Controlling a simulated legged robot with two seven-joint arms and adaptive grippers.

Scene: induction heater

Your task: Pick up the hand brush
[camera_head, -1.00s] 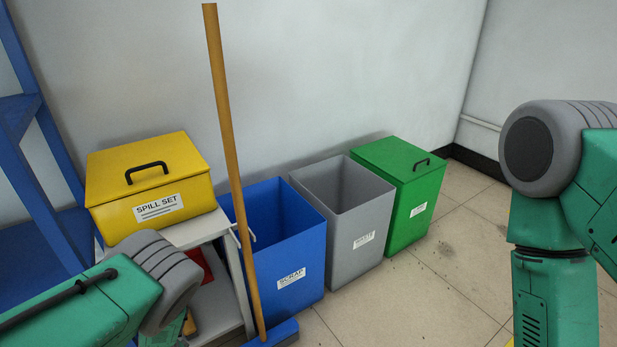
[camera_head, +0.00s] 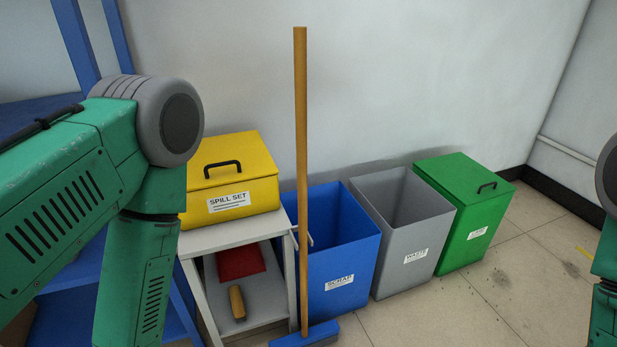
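What looks like the hand brush (camera_head: 237,303), with a yellow-tan wooden handle, lies on the lower shelf of a small grey stand (camera_head: 219,238). A red flat piece (camera_head: 240,262), maybe a dustpan, lies behind it on the same shelf. My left arm enters from the left and bends down past the frame's bottom, left of the stand. My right arm shows only at the right edge. Neither gripper is in view.
A yellow spill set box (camera_head: 232,178) sits on the stand. Blue scrap (camera_head: 345,255), grey waste (camera_head: 418,240) and green (camera_head: 465,215) bins line the wall. Blue shelving (camera_head: 75,285) is at left. Floor at right is clear.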

